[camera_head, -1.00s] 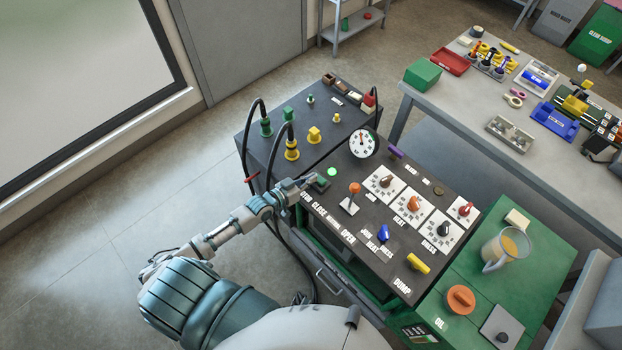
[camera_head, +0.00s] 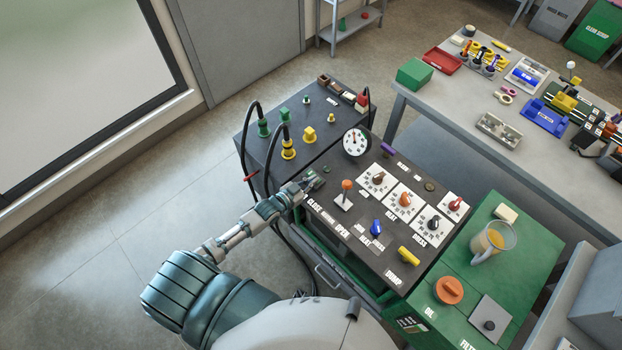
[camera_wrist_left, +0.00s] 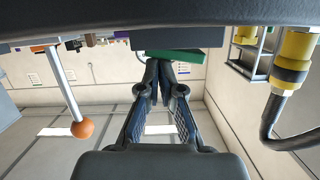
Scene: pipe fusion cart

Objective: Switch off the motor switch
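My left gripper (camera_head: 310,184) is at the left edge of the dark control panel (camera_head: 345,240), over the small green motor switch (camera_head: 313,174), which it partly covers. A small round lamp (camera_head: 326,169) beside it looks dark. In the left wrist view my left gripper (camera_wrist_left: 160,68) has its fingertips drawn together with nothing visible between them. The tips are at a green block (camera_wrist_left: 180,55), apparently the switch; I cannot tell whether they touch it. The switch's position is not clear. My right gripper is not in view.
An orange-knobbed lever (camera_head: 346,185) stands right of the gripper and also shows in the left wrist view (camera_wrist_left: 83,128). Yellow hose couplings (camera_head: 288,150) and black hoses rise behind it. A dial gauge (camera_head: 356,141) stands on the panel. Knobs fill the panel's right side.

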